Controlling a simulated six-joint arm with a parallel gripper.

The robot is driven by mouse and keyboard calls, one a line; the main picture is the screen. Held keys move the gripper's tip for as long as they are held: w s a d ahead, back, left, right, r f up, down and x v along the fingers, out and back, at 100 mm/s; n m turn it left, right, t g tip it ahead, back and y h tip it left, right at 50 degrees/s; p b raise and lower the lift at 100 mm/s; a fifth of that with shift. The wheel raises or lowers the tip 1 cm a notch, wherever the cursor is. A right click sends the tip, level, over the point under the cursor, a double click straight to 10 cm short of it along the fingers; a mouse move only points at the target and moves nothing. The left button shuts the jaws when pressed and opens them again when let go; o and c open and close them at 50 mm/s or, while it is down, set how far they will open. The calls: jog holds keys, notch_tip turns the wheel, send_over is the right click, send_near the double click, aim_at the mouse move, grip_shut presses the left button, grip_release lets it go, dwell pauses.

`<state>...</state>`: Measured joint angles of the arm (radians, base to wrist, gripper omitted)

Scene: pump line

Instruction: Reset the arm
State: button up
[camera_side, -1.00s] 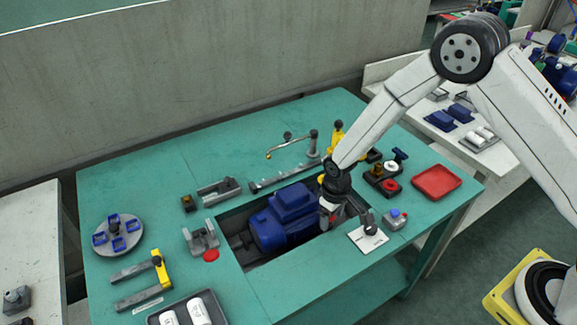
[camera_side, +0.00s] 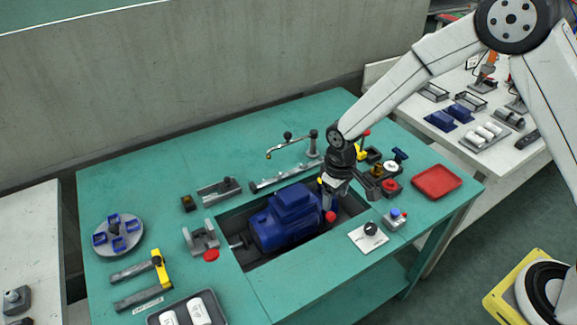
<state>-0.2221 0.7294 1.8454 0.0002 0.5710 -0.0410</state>
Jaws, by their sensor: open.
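My arm comes in from the upper right. My gripper (camera_side: 328,192) hangs pointing down at the right end of the blue pump motor (camera_side: 284,218), which lies in the recess of the green table. The gripper is small in this view and partly merges with a red knob (camera_side: 330,217) just below it. It is open, and nothing is seen held in it. Whether it touches the motor cannot be told.
A white plate with a black knob (camera_side: 369,235) and a grey button box (camera_side: 395,218) sit right of the recess. A red tray (camera_side: 436,181) lies at the right edge. The table's back left is clear.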

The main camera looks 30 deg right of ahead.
jog(key=shift+r, duration=0.1)
dwell(0.3)
jog(key=shift+s+d+r, duration=0.1)
jog(key=shift+d+r, duration=0.1)
jog(key=shift+r, duration=0.05)
jog(key=s+d+r+m+t, duration=0.1)
jog(key=s+d+r, duration=0.3)
jog(key=s, duration=0.3)
jog(key=s+d+r+m+t, duration=0.1)
jog(key=s+d+r+m, duration=0.1)
jog(key=s+d+r, duration=0.3)
jog(key=shift+s+d+r+t, duration=0.15)
jog(key=shift+s+r+t, duration=0.25)
jog(key=shift+s, duration=0.9)
jog(key=shift+r, duration=0.1)
